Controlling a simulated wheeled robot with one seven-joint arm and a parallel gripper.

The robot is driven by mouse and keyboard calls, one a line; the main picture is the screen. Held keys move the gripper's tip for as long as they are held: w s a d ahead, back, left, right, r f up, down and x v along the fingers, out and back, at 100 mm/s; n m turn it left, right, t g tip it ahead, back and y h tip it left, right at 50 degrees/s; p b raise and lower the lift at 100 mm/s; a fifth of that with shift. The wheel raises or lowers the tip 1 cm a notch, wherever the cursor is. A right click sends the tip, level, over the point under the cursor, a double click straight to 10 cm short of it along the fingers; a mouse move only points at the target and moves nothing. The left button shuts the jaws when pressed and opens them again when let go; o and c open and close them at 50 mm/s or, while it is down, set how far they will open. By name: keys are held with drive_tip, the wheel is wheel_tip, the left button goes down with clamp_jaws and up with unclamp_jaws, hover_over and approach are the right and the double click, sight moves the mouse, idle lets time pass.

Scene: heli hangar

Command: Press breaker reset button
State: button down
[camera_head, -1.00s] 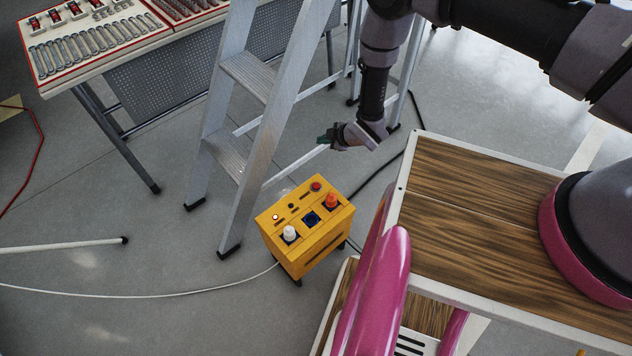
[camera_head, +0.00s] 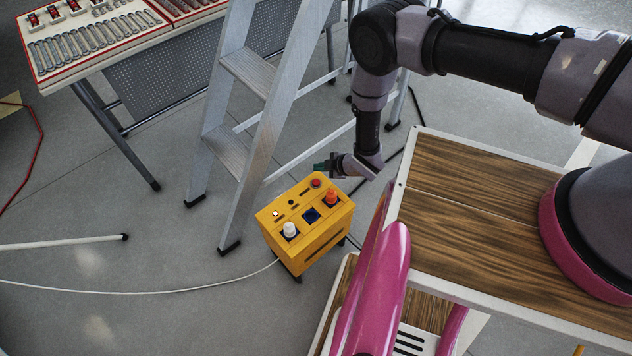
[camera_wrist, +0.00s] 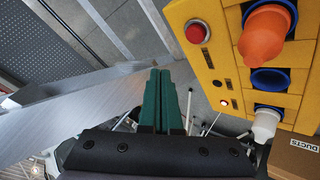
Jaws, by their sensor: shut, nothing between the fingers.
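The yellow power box (camera_head: 322,240) stands on the floor beside the ladder; it also shows at the right of the wrist view (camera_wrist: 220,58). A round red button (camera_head: 316,183) sits at the far end of its top, and it appears near the top of the wrist view (camera_wrist: 197,32). A small lit button (camera_head: 276,214) is at the near end, also in the wrist view (camera_wrist: 224,103). My gripper (camera_head: 320,167) is above and just beyond the red-button end, apart from the box. Its green fingers (camera_wrist: 161,76) are shut and empty, left of and below the red button in the wrist view.
The aluminium ladder (camera_head: 262,120) stands close left of my gripper. The box carries an orange plug (camera_head: 331,198) and a white plug (camera_head: 290,230). A tool table (camera_head: 110,40) is behind left. A white cable (camera_head: 160,292) crosses the floor. A cardboard box (camera_wrist: 293,155) shows lower right.

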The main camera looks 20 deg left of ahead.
sight(319, 183)
drive_tip(key=shift+f, duration=2.9)
drive_tip(key=shift+f, duration=0.15)
drive_tip(key=shift+f, duration=0.25)
drive_tip(key=shift+f, duration=0.4)
idle(0.4)
drive_tip(key=shift+r, duration=0.8)
drive_tip(key=shift+r, duration=2.5)
